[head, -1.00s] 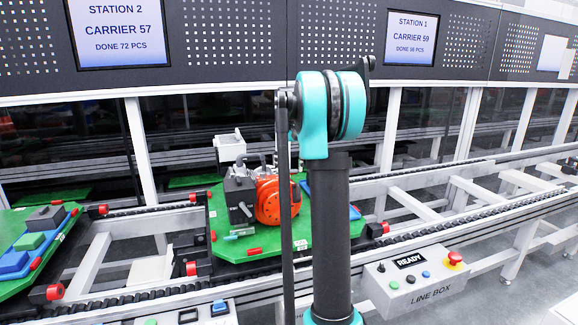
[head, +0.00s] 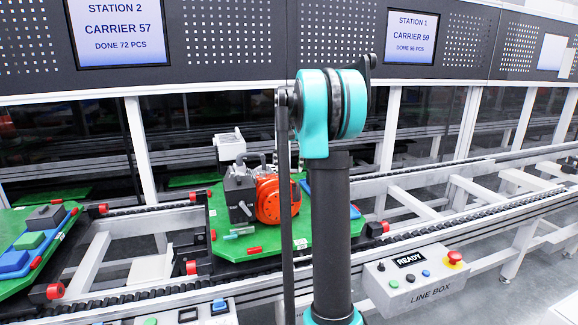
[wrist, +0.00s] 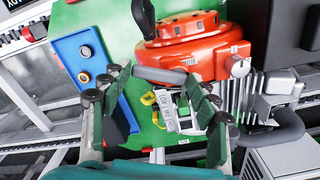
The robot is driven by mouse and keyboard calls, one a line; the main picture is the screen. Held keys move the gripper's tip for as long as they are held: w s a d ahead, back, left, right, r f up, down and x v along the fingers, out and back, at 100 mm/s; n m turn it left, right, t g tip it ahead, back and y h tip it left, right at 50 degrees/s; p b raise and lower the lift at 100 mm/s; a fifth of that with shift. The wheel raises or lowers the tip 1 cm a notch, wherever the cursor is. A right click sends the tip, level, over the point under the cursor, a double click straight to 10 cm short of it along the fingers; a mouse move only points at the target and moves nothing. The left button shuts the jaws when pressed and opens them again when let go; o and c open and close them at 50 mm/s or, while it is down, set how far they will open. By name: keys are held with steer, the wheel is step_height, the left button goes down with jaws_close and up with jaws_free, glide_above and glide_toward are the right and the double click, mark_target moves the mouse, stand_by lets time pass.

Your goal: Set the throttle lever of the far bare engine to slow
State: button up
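An orange and grey engine (head: 272,200) sits on the green carrier plate (head: 262,246) in the head view. The wrist view shows its orange housing (wrist: 190,58) at the top and its grey finned side to the right. A small white plate with dark lettering (wrist: 165,108) lies below the housing, beside a green-and-white part; I cannot clearly make out the throttle lever there. My gripper (wrist: 158,95) is open, its dark-padded fingers apart on either side of the lettered plate, with nothing held. In the head view my arm hides the gripper.
A blue tray (wrist: 85,65) with round parts lies left of the engine in the wrist view. A grey curved pipe (wrist: 285,128) is close to the right finger. In the head view, a second carrier (head: 62,238) stands left and the line box (head: 412,280) right front.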

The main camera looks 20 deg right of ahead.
steer(key=o, duration=0.4)
steer(key=shift+c, duration=0.2)
step_height(320, 180, up, 12)
stand_by(0.4)
steer(key=s+a+f+n+t, duration=0.1)
steer(key=s+a+f, duration=0.3)
steer(key=s+f, duration=0.7)
steer(key=s+a+f+n+t, duration=0.1)
steer(key=s+a+f, duration=0.3)
steer(key=s+f, duration=0.8)
steer(key=s+a+f+n+t, duration=0.2)
steer(key=s+a+f+n, duration=0.1)
steer(key=s+f, duration=0.8)
steer(key=shift+s+a+f, duration=0.15)
steer(key=shift+a+f, duration=0.45)
steer(key=shift+f, duration=0.25)
